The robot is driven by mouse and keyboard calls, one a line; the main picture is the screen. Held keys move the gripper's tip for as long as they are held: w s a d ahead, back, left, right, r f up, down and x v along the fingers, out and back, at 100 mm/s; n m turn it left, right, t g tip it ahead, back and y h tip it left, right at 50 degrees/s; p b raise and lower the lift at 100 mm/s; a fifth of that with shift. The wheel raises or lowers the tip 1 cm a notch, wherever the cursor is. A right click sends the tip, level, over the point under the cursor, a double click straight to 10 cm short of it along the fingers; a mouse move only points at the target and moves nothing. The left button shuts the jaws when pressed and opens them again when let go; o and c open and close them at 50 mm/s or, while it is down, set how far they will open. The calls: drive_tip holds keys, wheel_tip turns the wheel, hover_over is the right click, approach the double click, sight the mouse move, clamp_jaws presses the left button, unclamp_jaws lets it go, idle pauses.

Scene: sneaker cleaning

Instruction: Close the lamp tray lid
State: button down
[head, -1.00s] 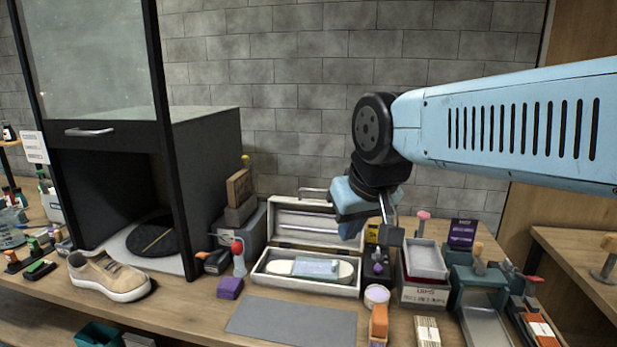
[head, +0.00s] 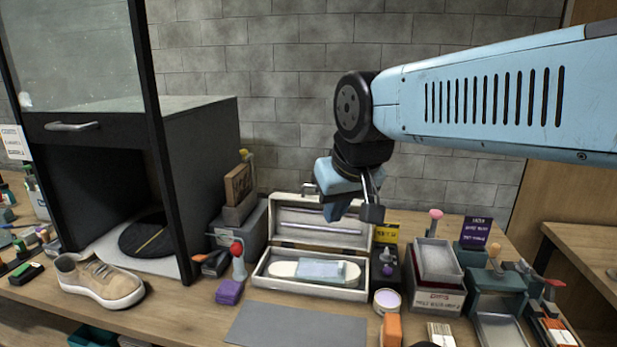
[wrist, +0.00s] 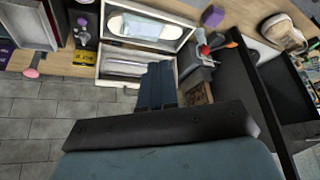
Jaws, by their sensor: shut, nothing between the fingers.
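The lamp tray (head: 315,290) is a pale box on the table, with its lid (head: 322,222) standing open at the back against the wall side. Inside lies a white, rounded long piece (head: 285,268) with a light blue pad (head: 322,270) on it. My gripper (head: 335,214) is shut and empty, pointing down at the lid's upper right part in the head view. In the wrist view, its fingers (wrist: 158,70) overlap one end of the open lid (wrist: 124,68), and the tray (wrist: 190,42) lies beyond. I cannot tell whether the fingers touch the lid.
A black cabinet (head: 215,150) stands left, with a tan sneaker (head: 100,282) before it. A purple block (head: 229,291) and red-topped tool (head: 238,260) are left of the tray. A grey bin (head: 437,262) stands right. A grey mat (head: 295,325) lies clear in front.

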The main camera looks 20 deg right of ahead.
drive_tip(key=w+d+r+m+g, duration=0.25)
drive_tip(key=w+r+m, duration=0.4)
drive_tip(key=w, duration=0.55)
drive_tip(key=w+d+m+g, duration=0.1)
drive_tip(key=w+d+m, duration=0.25)
drive_tip(key=w, duration=0.35)
drive_tip(key=w+d+m+g+y, duration=0.1)
drive_tip(key=w+d+m+g, duration=0.1)
drive_tip(key=w+m, duration=0.3)
drive_tip(key=w+d+m+g, duration=0.1)
drive_tip(key=w+d+m, duration=0.2)
drive_tip(key=w, duration=0.5)
drive_tip(key=w+d+f+m+g+y, duration=0.1)
drive_tip(key=w+d+f+m+g, duration=0.2)
drive_tip(key=w+d+f+m, duration=0.45)
drive_tip(key=s+a+f, duration=0.4)
drive_tip(key=a+f, duration=0.1)
drive_tip(key=f, duration=0.3)
drive_tip(key=shift+s+f+n, duration=0.25)
drive_tip(key=shift+n, duration=0.2)
drive_tip(key=shift+s+t, duration=0.1)
drive_tip(key=shift+t, duration=0.15)
